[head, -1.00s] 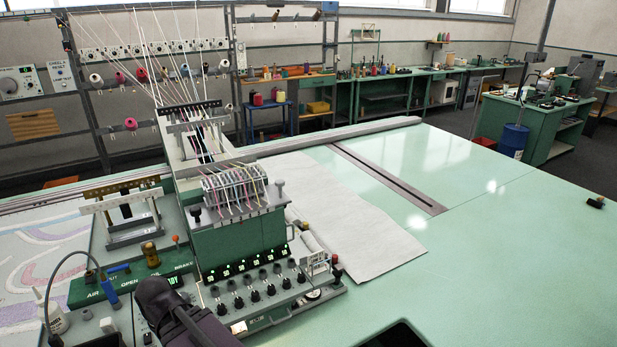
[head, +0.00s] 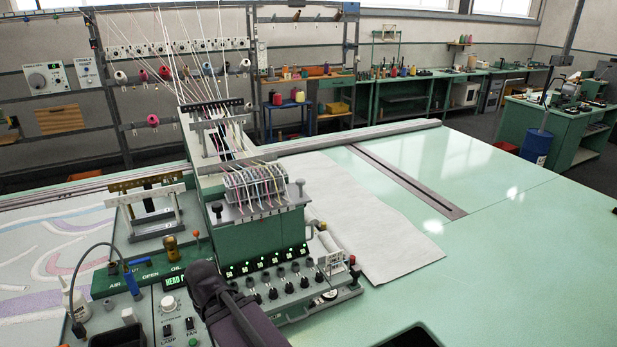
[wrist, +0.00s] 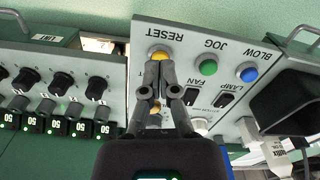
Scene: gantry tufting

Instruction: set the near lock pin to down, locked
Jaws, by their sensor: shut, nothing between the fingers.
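I cannot tell for certain which is the near lock pin. My gripper (wrist: 157,82) is shut and empty in the wrist view, its fingertips over the control panel beside the yellow RESET button (wrist: 160,52). Contact with the panel cannot be judged. In the head view my dark forearm and wrist hide the fingers. No lock pin shows clearly in the wrist view.
The panel has a green JOG button (wrist: 208,67), a blue BLOW button (wrist: 249,74) and FAN and LAMP switches. A row of black dials (head: 281,270) lies right of my arm. Taut yarns run above the head. The pale table (head: 480,270) is clear on the right.

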